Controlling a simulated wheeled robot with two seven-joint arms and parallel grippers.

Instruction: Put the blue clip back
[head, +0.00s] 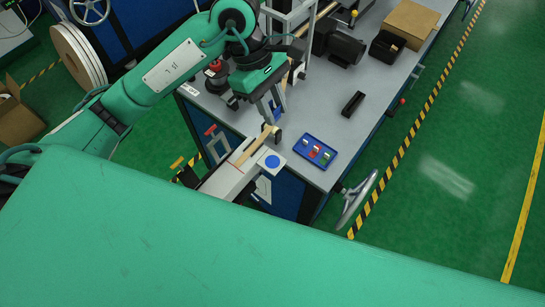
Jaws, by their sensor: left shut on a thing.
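My left gripper (271,119) points down over the near left part of the grey bench, above the tan tape strip. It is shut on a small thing. A small blue piece, which I take to be the blue clip (280,112), shows at its fingers, mostly hidden by them. My right gripper is not in view.
The tan tape (249,151) runs over a white block with a blue disc (272,161). A black bar (353,104), a black bin (387,46) and a cardboard box (411,23) stand on the bench. A handwheel (357,199) sticks out at its front. Bench between tray and bar is clear.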

